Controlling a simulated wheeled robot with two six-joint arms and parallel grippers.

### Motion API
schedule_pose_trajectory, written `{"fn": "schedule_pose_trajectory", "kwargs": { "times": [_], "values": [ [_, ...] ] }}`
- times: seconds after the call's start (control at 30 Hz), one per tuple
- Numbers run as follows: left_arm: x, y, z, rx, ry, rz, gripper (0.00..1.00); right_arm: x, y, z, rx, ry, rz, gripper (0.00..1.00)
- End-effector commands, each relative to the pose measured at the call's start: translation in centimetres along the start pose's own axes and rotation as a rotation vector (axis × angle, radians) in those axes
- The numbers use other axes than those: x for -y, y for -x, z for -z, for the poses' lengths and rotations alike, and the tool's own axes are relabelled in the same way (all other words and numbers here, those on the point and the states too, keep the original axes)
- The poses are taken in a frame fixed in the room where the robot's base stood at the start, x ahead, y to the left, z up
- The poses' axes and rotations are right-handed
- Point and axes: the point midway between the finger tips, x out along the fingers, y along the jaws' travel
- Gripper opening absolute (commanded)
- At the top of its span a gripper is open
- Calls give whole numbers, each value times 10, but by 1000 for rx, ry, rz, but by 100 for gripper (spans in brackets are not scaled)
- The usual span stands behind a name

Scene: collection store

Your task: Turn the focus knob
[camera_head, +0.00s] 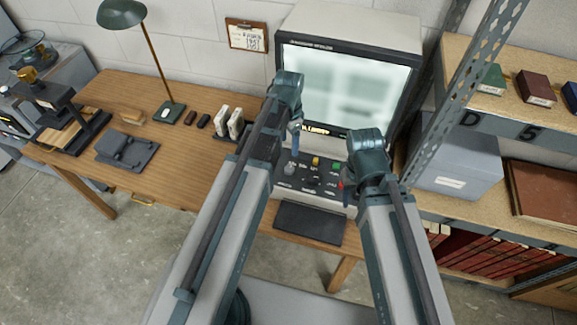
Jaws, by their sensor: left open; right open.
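A film reader with a large lit screen (342,88) stands at the back of the desk. Its dark control panel (312,182) lies below the screen and carries several small controls, among them a yellow one (316,161), a green one (337,167) and a pale grey one (290,168). Labels are too small to read, so I cannot tell which is the focus knob. My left gripper (295,132) is open in front of the screen's lower left, above the panel. My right gripper (350,192) is open by the panel's right side. My arms hide parts of the reader.
A dark flat pad (310,222) lies in front of the panel. The wooden desk (190,155) holds a green lamp (160,75), small boxes (230,122) and a grey device (127,150). A metal shelf upright (460,105) and a grey box (455,165) stand close on the right.

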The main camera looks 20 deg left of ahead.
Motion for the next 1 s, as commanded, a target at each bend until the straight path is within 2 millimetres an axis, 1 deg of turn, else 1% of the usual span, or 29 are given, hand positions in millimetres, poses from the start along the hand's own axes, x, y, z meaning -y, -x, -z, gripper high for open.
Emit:
{"fn": "schedule_pose_trajectory", "kwargs": {
  "times": [0.03,0.17,0.8,0.9,1.0],
  "values": [
    [0,-8,0,0,0,0,74,1,-8,0,0,0,0,50],
    [0,-22,0,0,0,0,74,2,-22,1,0,-1,0,50],
    [0,-110,0,0,1,0,74,10,-109,6,0,-2,0,50],
    [0,-121,0,0,1,0,74,12,-120,7,0,-2,0,50],
    [0,-128,0,0,1,0,74,12,-128,8,0,-2,0,50]
  ]
}}
